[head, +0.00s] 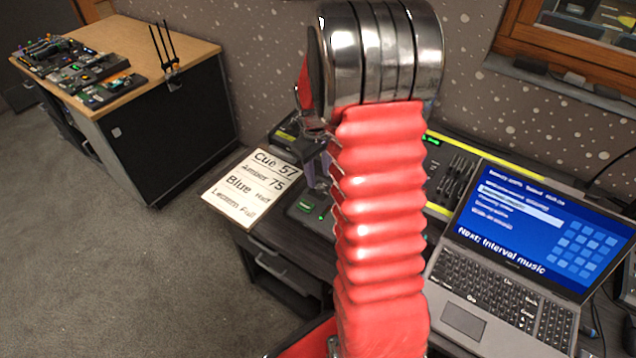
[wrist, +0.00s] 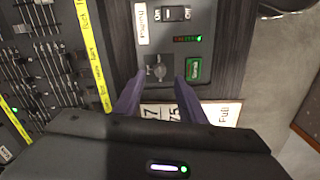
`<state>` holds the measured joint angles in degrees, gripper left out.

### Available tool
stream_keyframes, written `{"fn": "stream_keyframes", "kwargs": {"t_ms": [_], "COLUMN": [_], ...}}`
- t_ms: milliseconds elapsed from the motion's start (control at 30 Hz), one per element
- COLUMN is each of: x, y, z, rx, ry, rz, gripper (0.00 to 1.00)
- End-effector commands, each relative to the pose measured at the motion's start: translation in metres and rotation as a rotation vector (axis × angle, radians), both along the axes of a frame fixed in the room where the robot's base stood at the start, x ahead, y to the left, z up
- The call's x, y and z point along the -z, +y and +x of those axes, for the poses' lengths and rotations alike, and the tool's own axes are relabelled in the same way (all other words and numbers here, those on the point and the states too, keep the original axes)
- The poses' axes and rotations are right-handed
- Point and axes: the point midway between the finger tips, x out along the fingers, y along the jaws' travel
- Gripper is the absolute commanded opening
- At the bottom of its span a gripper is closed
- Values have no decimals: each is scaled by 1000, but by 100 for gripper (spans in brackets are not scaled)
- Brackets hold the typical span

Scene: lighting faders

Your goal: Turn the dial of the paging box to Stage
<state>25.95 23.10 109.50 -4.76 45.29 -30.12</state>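The paging box (wrist: 205,45) is a dark panel in the wrist view, with a small dark round dial (wrist: 157,70) low on it. A green button (wrist: 194,69) sits right of the dial. My gripper (wrist: 161,78) has two purple fingers, spread apart, with tips on either side of the dial. I cannot tell whether they touch it or how high they are above it. The dial's pointer and position names are too small to read. In the head view the paging box (head: 307,206) is partly hidden behind my red arm, with a bit of purple finger beside it.
A cue card (head: 252,187) lies left of the box on the dark desk. A fader desk (head: 450,175) and an open laptop (head: 510,260) stand to the right. In the wrist view, faders (wrist: 45,45) fill the left. A wooden-topped cabinet (head: 165,50) stands apart, back left.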

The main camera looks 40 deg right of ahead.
Motion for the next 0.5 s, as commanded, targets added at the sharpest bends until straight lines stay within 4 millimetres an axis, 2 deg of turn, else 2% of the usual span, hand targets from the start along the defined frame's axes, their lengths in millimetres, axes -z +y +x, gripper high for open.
{"fn": "stream_keyframes", "kwargs": {"t_ms": [200,333,500], "x": [31,40,43], "y": [-2,-3,-3], "z": [0,0,0], "rx": [0,0,0], "ry": [2,1,0], "rz": [1,0,0], "gripper": [37,37,37]}}
